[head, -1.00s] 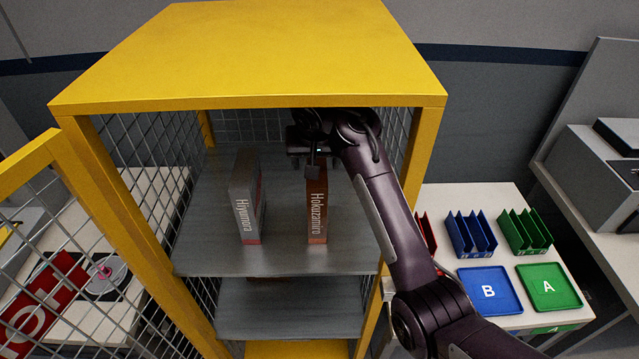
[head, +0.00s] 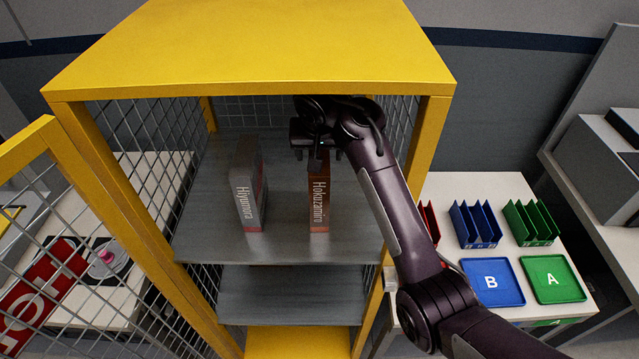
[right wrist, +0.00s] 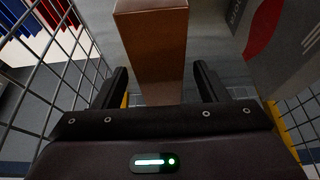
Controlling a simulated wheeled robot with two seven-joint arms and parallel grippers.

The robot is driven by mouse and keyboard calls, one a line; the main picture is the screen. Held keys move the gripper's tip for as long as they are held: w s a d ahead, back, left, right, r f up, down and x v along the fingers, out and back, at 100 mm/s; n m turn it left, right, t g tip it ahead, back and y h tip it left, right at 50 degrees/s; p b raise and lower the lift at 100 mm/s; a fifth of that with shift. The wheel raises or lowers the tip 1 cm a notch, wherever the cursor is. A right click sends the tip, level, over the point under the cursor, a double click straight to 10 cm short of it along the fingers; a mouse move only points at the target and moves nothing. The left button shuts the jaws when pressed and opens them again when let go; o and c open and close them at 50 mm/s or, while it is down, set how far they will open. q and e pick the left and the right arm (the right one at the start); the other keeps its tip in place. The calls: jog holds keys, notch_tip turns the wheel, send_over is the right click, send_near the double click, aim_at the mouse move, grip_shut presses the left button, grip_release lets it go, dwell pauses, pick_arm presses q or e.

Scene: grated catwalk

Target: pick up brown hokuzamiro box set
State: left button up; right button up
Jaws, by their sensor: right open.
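The brown Hokuzamiro box set (head: 319,205) stands upright on the upper shelf of the yellow cabinet, its lettered spine facing out. In the right wrist view the brown box (right wrist: 153,45) lies between and ahead of the two fingers. My right gripper (head: 318,152) is inside the cabinet, above and behind the top of the box. My left gripper is not in view.
A grey Hiyumora box (head: 246,190) stands left of the brown one, with a gap between. The yellow cabinet (head: 250,45) has mesh sides and an open door (head: 40,200) at left. Blue tray B (head: 492,283) and green tray A (head: 553,279) lie on a table at right.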

jog(key=shift+w+f, duration=0.1)
jog(key=c, duration=1.4)
grip_shut()
jog(key=shift+r, duration=0.25)
